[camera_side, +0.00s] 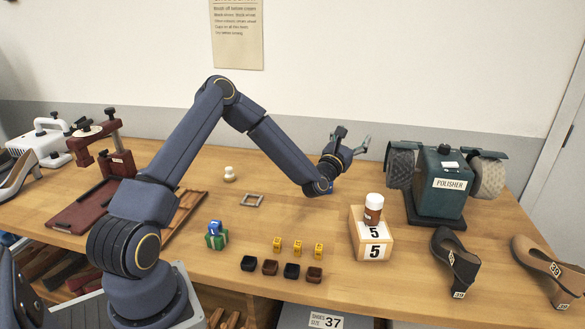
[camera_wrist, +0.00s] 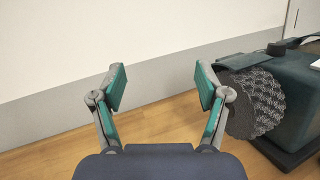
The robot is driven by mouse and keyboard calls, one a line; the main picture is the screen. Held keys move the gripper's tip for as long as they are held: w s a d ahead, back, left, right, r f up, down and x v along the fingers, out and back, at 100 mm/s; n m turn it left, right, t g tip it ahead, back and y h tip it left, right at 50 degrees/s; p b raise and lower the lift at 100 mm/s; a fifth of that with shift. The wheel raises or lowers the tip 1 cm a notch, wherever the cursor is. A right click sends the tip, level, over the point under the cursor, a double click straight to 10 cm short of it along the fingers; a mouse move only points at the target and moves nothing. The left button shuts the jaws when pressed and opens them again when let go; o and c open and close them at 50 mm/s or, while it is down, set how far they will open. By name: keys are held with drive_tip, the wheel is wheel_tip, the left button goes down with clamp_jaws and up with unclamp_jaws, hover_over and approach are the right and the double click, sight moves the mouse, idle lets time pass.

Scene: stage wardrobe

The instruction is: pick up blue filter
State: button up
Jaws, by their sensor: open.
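No thing is plainly a blue filter. My gripper (camera_side: 353,138) is raised over the back right of the table, far to the right of the blue piece and near the polisher. In the wrist view my gripper (camera_wrist: 160,85) has its two green-padded fingers wide apart with nothing between them. The blue piece is out of the wrist view.
A polisher (camera_side: 440,185) stands at the right, close to my gripper. A numbered wooden block (camera_side: 385,247) carries a brown white-capped bottle (camera_side: 373,212). Several yellow pieces (camera_side: 298,247) and dark blocks (camera_side: 292,271) line the front.

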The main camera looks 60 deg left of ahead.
drive_tip(key=s+a+f+n+g, duration=0.1)
drive_tip(key=a+f, duration=0.1)
drive_tip(key=f, duration=0.3)
drive_tip(key=s+a+f+n+g+y, duration=0.1)
drive_tip(key=a+f, duration=0.1)
drive_tip(key=f, duration=0.4)
drive_tip(key=s+a+f+n+g+y, duration=0.1)
drive_tip(key=a+f+g, duration=0.1)
drive_tip(key=f, duration=0.4)
drive_tip(key=shift+s+a+n, duration=0.35)
drive_tip(key=shift+a+n, duration=0.05)
drive_tip(key=shift+a, duration=0.2)
drive_tip(key=shift+f, duration=0.7)
drive_tip(key=x, duration=0.3)
drive_tip(key=f+x, duration=0.1)
drive_tip(key=x, duration=0.1)
drive_tip(key=c, duration=1.3)
drive_tip(key=shift+r, duration=0.15)
